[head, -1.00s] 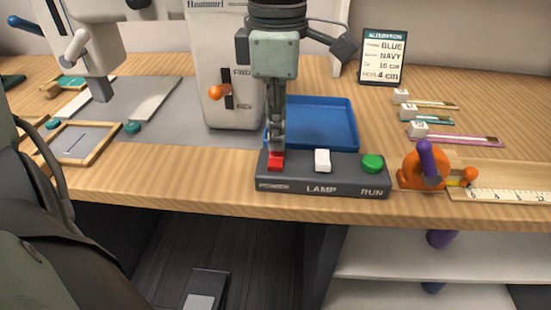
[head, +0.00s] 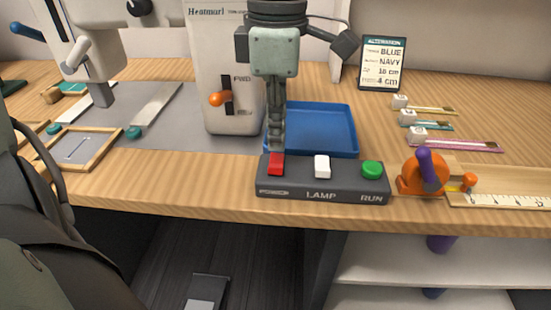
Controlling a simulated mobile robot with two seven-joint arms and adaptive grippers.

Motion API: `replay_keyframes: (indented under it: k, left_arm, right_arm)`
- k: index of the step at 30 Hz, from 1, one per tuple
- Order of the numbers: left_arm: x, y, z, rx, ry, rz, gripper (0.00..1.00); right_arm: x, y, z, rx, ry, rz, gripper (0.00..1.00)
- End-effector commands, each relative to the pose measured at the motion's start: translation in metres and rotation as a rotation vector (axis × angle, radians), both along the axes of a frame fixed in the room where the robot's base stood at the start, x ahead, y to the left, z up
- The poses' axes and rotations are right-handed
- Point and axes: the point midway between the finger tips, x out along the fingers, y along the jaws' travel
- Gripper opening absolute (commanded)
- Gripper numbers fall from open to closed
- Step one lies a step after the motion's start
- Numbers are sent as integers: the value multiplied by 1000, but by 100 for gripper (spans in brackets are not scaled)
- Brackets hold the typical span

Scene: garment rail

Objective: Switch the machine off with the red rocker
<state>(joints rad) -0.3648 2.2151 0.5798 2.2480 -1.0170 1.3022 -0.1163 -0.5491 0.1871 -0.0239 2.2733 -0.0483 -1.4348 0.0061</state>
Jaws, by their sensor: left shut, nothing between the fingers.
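The dark control box (head: 342,190) sits at the table's front edge. It carries the red rocker (head: 275,165) at its left end, a white rocker (head: 322,167) marked LAMP in the middle and a green button (head: 372,169) marked RUN at the right. My left gripper (head: 277,149) points down, shut and empty, with its tips just behind and above the red rocker. I cannot tell whether the tips touch it. The white machine body (head: 215,60) with an orange lever (head: 218,99) stands behind to the left. My right gripper is not in view.
A blue tray (head: 335,128) lies right behind the box. An orange tape device (head: 424,174) with a purple handle stands to its right, beside a ruler (head: 507,200). An alteration card (head: 382,63) stands at the back. The wood left of the box is clear.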

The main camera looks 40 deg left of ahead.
Motion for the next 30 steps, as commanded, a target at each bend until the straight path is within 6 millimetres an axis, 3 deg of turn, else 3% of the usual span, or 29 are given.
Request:
replay_keyframes:
  k: [18, 30]
  left_arm:
    - [0, 0, 50, 1, 0, 0, 0]
    - [0, 0, 50, 0, 0, -1, 0]
  right_arm:
    - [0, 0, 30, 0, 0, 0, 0]
    - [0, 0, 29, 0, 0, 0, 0]
